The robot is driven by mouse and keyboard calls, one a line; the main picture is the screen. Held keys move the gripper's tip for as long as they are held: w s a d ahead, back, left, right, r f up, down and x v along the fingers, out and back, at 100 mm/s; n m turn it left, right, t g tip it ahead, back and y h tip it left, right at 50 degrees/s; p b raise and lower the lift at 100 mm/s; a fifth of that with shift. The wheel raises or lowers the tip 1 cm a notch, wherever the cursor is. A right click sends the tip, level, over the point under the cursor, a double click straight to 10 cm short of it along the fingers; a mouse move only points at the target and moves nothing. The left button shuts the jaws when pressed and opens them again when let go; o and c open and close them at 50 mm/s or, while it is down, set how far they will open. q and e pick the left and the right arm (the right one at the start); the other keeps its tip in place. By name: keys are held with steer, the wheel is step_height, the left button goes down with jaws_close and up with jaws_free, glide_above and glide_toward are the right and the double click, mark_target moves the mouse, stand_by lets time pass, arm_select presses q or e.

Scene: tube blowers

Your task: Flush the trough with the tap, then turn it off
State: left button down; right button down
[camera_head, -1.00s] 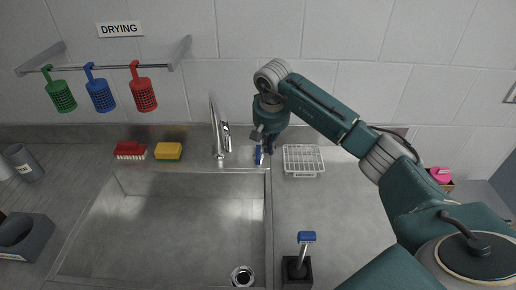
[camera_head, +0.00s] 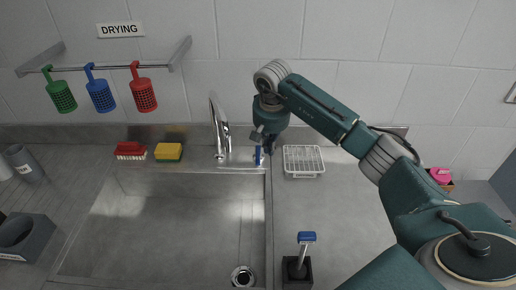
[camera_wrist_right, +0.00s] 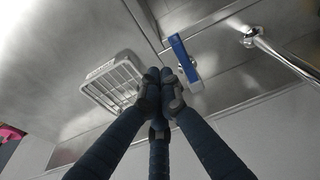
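The steel tap (camera_head: 219,130) stands at the back of the trough (camera_head: 170,225), left of my right gripper. A blue lever (camera_head: 258,155) is at the trough's back right corner; it also shows in the right wrist view (camera_wrist_right: 182,57). I cannot make out water at the spout. My right gripper (camera_head: 267,148) hangs just right of the lever. In the right wrist view its fingers (camera_wrist_right: 162,78) are drawn together with nothing between them, close beside the lever; whether they touch it I cannot tell. My left gripper is not in view.
A white wire rack (camera_head: 303,160) is right of the lever. A red brush (camera_head: 130,150) and a yellow sponge (camera_head: 168,151) lie on the back ledge. A blue-topped tool (camera_head: 306,238) stands in a black holder at the front right. The counter between is clear.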

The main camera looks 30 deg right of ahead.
steer(key=shift+f, duration=0.1)
step_height(320, 180, down, 3)
steer(key=shift+r+b, duration=0.1)
steer(key=shift+b, duration=0.95)
steer(key=shift+a, duration=0.1)
